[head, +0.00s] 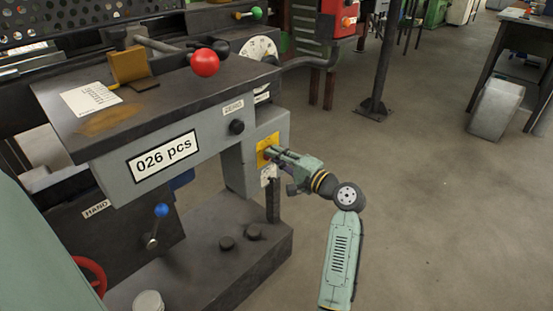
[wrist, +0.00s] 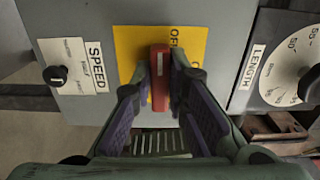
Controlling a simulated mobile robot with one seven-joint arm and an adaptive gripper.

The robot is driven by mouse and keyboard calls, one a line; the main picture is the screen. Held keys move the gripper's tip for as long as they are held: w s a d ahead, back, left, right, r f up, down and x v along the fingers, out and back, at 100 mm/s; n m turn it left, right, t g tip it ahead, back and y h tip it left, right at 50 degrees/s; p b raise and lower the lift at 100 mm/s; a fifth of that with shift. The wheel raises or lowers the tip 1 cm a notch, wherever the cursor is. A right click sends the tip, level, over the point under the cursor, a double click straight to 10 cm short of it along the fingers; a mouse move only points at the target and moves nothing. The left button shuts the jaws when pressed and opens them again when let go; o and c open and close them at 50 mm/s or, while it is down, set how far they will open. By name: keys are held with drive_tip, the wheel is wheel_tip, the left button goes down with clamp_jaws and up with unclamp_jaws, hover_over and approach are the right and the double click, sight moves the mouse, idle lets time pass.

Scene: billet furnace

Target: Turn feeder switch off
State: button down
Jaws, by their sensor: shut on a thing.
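The feeder switch is a red handle (wrist: 160,88) on a yellow plate (wrist: 133,45) with partly hidden "OFF" lettering, seen in the wrist view. The yellow plate also shows in the head view (head: 265,147), on the side face of the grey machine housing. My gripper (wrist: 160,72) is shut on the red handle, with one finger on each side of it. In the head view my gripper (head: 270,152) reaches the plate from the right and hides the handle. The red handle stands about upright in the wrist view.
A SPEED knob (wrist: 57,75) sits left of the switch and a LENGTH dial (wrist: 297,75) right of it. A red ball lever (head: 205,62) and a blue ball lever (head: 161,210) stick out from the machine. The floor to the right is open, with a post (head: 378,90) farther back.

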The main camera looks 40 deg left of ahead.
idle(0.3)
drive_tip(key=c, duration=1.6)
unclamp_jaws()
drive_tip(key=shift+d, duration=0.1)
drive_tip(key=d, duration=0.8)
drive_tip(key=s+d, duration=0.1)
drive_tip(key=d, duration=0.2)
drive_tip(key=shift+d, duration=0.4)
drive_tip(key=shift+d, duration=0.1)
